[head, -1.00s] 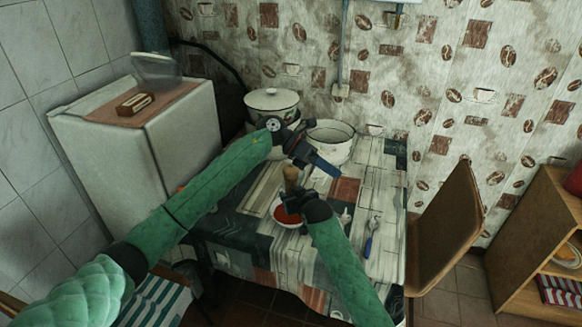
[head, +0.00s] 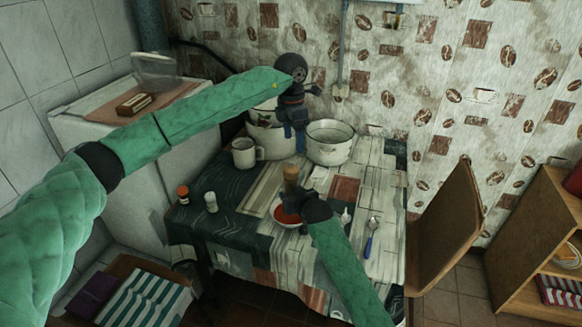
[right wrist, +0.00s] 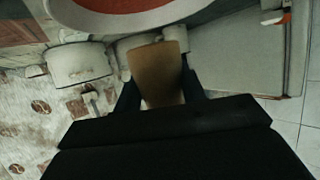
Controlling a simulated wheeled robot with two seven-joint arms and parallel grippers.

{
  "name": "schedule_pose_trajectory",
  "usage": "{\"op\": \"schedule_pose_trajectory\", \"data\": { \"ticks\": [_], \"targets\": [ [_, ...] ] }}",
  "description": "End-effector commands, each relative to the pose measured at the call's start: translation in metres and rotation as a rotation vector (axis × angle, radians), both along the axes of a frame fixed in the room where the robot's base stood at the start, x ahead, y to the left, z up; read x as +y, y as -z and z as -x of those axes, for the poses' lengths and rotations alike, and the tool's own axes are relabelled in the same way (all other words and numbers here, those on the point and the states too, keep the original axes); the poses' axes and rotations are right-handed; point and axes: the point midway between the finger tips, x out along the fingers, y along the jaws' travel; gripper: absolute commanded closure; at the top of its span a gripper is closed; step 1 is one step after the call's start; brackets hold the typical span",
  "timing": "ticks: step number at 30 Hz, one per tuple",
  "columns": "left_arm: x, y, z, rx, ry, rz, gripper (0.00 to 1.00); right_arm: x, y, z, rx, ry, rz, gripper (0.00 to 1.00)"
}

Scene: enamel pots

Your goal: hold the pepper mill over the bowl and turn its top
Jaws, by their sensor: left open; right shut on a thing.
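The brown wooden pepper mill (head: 291,178) stands upright in my right gripper (head: 297,199), at the far edge of the bowl. In the right wrist view the mill (right wrist: 162,72) sits between the two dark fingers (right wrist: 162,90). The bowl (head: 287,217) is white with red contents and lies just below the right gripper, which partly covers it. Its rim also shows at the top of the right wrist view (right wrist: 110,22). My left gripper (head: 294,138) is open, points down and is above and behind the mill, apart from it.
A white enamel pot (head: 330,143) and a lidded pot (head: 268,138) stand at the back of the table. A mug (head: 246,153), a white shaker (head: 211,202) and a red-topped jar (head: 183,194) stand left. A blue-handled spoon (head: 370,240) lies right.

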Motion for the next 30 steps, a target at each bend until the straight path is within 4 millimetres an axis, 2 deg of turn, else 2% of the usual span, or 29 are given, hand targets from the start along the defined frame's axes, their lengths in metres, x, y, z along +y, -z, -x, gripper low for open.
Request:
{"op": "schedule_pose_trajectory", "data": {
  "ticks": [4,8,21,30],
  "targets": [
    [0.007,-0.005,-0.005,-0.022,-0.014,-0.039,0.32,0.0,0.0,0.0,-0.001,0.0,0.0,0.87],
    [0.008,0.004,-0.005,-0.024,-0.017,-0.045,0.32,0.0,0.0,0.0,-0.001,0.0,0.0,0.87],
    [0.008,0.076,-0.005,-0.022,-0.016,-0.042,0.32,0.0,-0.001,0.0,-0.001,0.0,0.0,0.87],
    [0.007,0.108,-0.005,-0.023,-0.015,-0.041,0.32,0.0,-0.001,0.0,-0.001,0.0,0.0,0.87]
  ]
}}
